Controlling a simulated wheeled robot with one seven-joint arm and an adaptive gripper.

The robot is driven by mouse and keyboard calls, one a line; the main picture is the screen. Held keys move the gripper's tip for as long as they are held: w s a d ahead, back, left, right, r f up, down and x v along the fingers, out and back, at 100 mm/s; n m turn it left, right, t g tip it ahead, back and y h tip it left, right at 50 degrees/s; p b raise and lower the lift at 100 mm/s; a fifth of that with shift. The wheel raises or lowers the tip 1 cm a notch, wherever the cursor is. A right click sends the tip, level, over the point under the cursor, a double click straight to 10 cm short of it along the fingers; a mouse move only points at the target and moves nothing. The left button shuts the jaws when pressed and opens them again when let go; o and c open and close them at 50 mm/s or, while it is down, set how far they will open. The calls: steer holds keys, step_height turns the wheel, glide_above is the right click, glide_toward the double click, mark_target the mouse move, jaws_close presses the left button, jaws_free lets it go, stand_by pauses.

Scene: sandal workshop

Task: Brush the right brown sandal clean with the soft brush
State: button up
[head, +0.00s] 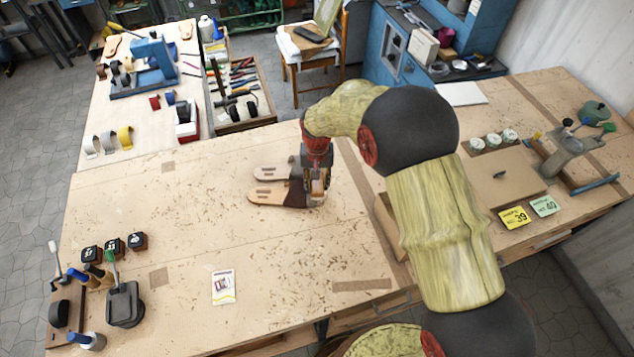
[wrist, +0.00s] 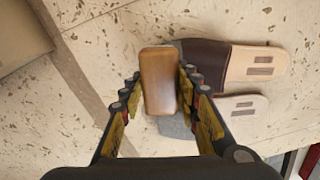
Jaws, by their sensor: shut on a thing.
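Two sandals lie side by side on the bench, toes to the left in the head view. The nearer has a dark brown strap (head: 296,194) and a tan sole (head: 266,195); they also show in the wrist view (wrist: 208,62). The other sandal (head: 271,173) has a paler, greyish strap and lies beside it (wrist: 240,104). My gripper (head: 318,186) is at their strap end, its fingers (wrist: 159,78) shut on a wooden-backed brush (wrist: 158,92). The brush overlaps the sandals' edge in the wrist view. Its bristles are hidden, so I cannot tell whether it touches them.
A printed packet (head: 223,287) lies near the front. Small black jars (head: 113,246) and a tray with a black container (head: 124,304) are at the left. A flat wooden box (head: 503,180) and number cards (head: 515,217) are at the right. The bench left of the sandals is clear.

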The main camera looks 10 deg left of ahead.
steer(key=shift+f, duration=0.4)
steer(key=shift+w+r, duration=0.1)
steer(key=shift+w+a+b, duration=0.2)
steer(key=shift+w+b, duration=0.15)
steer(key=shift+w, duration=0.85)
steer(key=shift+s, duration=0.2)
steer(key=shift+s+d, duration=0.2)
steer(key=shift+s, duration=0.95)
steer(key=shift+w, duration=0.15)
steer(key=shift+w+a, duration=0.2)
steer(key=shift+w, duration=1)
steer(key=shift+s+b, duration=0.15)
steer(key=shift+b, duration=0.15)
